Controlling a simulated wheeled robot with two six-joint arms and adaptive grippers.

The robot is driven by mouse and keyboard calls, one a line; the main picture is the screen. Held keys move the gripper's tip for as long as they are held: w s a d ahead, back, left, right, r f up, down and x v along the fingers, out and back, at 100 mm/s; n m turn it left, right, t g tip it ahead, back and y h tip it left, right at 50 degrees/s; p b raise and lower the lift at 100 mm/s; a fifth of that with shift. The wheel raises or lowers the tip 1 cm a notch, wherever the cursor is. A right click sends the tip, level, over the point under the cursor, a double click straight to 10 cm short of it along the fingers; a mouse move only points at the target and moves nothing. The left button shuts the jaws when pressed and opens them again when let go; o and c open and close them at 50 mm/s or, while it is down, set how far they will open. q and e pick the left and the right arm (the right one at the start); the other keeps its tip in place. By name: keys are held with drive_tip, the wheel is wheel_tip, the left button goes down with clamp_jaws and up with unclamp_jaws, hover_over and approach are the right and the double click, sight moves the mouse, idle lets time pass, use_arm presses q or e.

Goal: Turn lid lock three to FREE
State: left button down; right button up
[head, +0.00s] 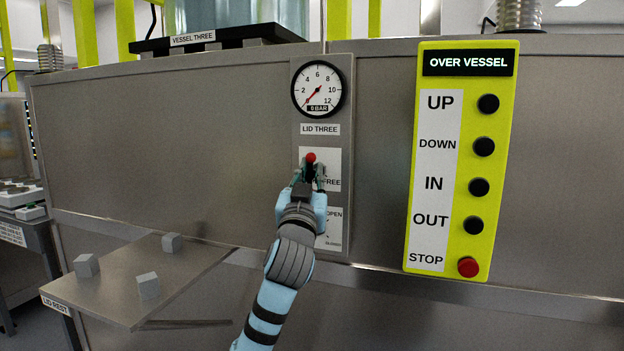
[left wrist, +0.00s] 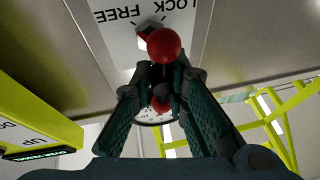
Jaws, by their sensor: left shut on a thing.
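The lid three lock is a dark lever with a red ball knob (head: 311,158) on a white plate (head: 334,162) under the "LID THREE" label. My left gripper (head: 311,176) is shut around the lever just below the knob. "FREE" shows at the plate's right; the gripper hides the left-hand word. In the left wrist view, the red knob (left wrist: 166,46) sits by the fingertips, with "LOCK" and "FREE" upside down on the plate behind. The knob sits left of the plate's middle in the head view. The exact lever angle is hard to tell. My right gripper is not in view.
A pressure gauge (head: 318,89) is above the lock, its needle low. A partly hidden OPEN/CLOSED plate (head: 332,240) is below. A yellow button panel (head: 411,185) hangs at right. The lid rest shelf (head: 120,268) with small grey blocks juts out at lower left.

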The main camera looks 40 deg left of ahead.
use_arm(q)
drive_tip(key=shift+f+n+g+y, duration=0.2)
drive_tip(key=shift+n+g+y, duration=0.1)
drive_tip(key=shift+n, duration=0.3)
drive_tip(key=c, duration=1.7)
unclamp_jaws()
drive_tip(key=shift+o, duration=0.2)
drive_tip(key=shift+s+a, duration=0.1)
drive_tip(key=shift+a, duration=0.1)
drive_tip(key=shift+d, duration=0.1)
drive_tip(key=shift+s+d, duration=0.2)
drive_tip(key=shift+s, duration=0.05)
drive_tip(key=v, duration=1.1)
drive_tip(key=shift+s+a+f, duration=0.1)
drive_tip(key=shift+s+f, duration=0.05)
